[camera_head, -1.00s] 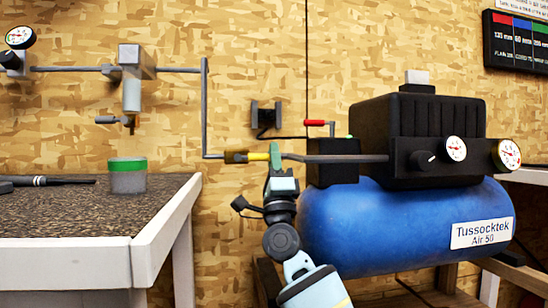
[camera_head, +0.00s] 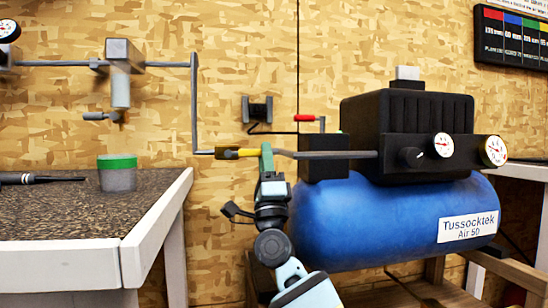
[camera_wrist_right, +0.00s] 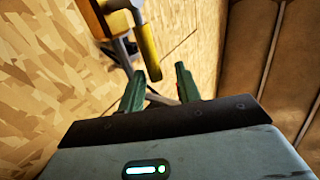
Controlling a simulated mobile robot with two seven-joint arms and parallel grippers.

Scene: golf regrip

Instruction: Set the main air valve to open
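A brass valve body (camera_head: 226,153) with a yellow lever (camera_head: 249,152) sits in the grey air pipe between the bench and the compressor. In the head view the lever looks roughly in line with the pipe. The lever (camera_wrist_right: 149,50) and valve body (camera_wrist_right: 110,8) also show in the right wrist view. My right gripper (camera_head: 267,150) is upright just right of the lever's end, its green fingers in front of the pipe. My left gripper is out of view.
A blue compressor (camera_head: 385,222) with a black top and gauges stands at right. At left is a bench (camera_head: 70,225) with a green-rimmed cup (camera_head: 117,174). The wooden wall is close behind the pipe.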

